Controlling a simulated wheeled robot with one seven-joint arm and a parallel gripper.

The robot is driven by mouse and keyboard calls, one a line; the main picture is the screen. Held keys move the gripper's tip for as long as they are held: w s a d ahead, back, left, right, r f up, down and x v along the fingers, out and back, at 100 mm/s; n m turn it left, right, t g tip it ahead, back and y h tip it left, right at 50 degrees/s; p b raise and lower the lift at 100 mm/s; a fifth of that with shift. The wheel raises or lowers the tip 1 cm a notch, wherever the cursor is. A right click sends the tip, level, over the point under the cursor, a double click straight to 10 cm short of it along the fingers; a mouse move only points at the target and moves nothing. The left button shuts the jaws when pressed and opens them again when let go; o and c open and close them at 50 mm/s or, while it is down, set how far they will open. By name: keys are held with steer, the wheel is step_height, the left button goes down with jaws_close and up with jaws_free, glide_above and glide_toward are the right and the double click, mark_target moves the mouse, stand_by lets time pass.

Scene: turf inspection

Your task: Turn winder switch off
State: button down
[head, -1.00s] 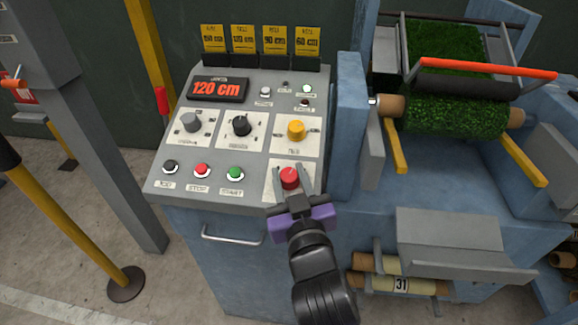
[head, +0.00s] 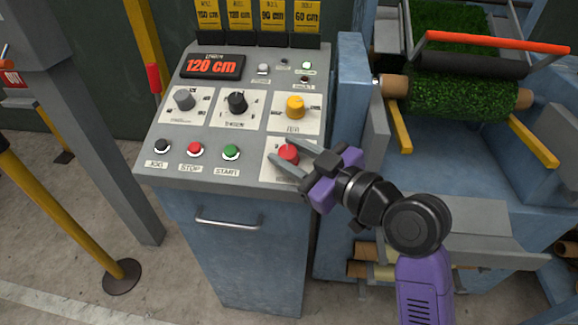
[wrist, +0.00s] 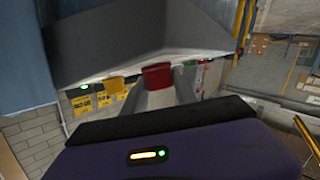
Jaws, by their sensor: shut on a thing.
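A red knob (head: 288,153) sits on a white plate at the lower right of the grey control panel (head: 190,134). My gripper (head: 287,157) reaches it from the lower right, with one finger on each side, and is shut on it. In the wrist view the red knob (wrist: 157,76) shows between the two grey fingers of my gripper (wrist: 160,86). The lettering on the knob's plate is too small or covered, so I cannot read its position.
A yellow knob (head: 295,107) sits just above, and black, red and green buttons (head: 231,152) line up to the left. A display (head: 212,66) reads 120 cm. The blue machine with a turf roll (head: 455,97) stands close on the right.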

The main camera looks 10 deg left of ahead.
steer(key=n+g+b, duration=0.1)
steer(key=n+g, duration=0.1)
steer(key=n+g+y+b, duration=0.1)
steer(key=g, duration=0.1)
steer(key=shift+w+d+f+n+b, duration=0.1)
steer(key=shift+w+n+b, duration=0.05)
steer(key=shift+n+b, duration=0.25)
steer(key=shift+n+g+b, duration=0.7)
steer(key=shift+n+g, duration=0.8)
steer(key=shift+g, duration=0.6)
steer(key=c, duration=1)
jaws_free()
steer(key=v, duration=0.7)
steer(key=shift+d, duration=0.35)
